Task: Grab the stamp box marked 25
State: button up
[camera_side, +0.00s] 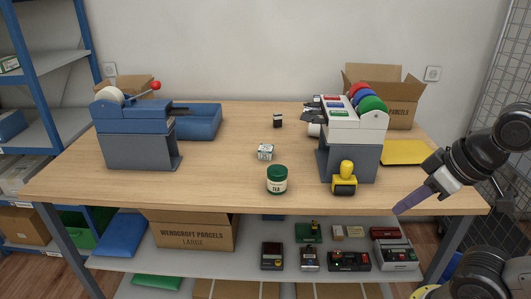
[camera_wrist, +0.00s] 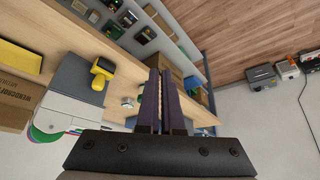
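A small white box with dark print (camera_side: 265,152) sits mid-table, behind a green-lidded jar (camera_side: 277,179). A small black-and-white item (camera_side: 278,121) stands farther back. I cannot read a 25 on either, so I cannot tell which is the named stamp box. My gripper (camera_side: 400,209) is at the right end of the table, apart from both items, with its purple fingers pointing down and left. In the wrist view its fingers (camera_wrist: 161,72) lie close together with a narrow pale strip between them. I see nothing clearly held, and the exact opening is unclear.
A yellow-handled stamp (camera_side: 344,180) stands before a grey machine (camera_side: 350,130) with coloured rolls, between my gripper and the table's middle. A yellow pad (camera_side: 404,152) lies right. A blue machine (camera_side: 137,135) stands left.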

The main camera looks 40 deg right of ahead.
jog(key=o, duration=1.4)
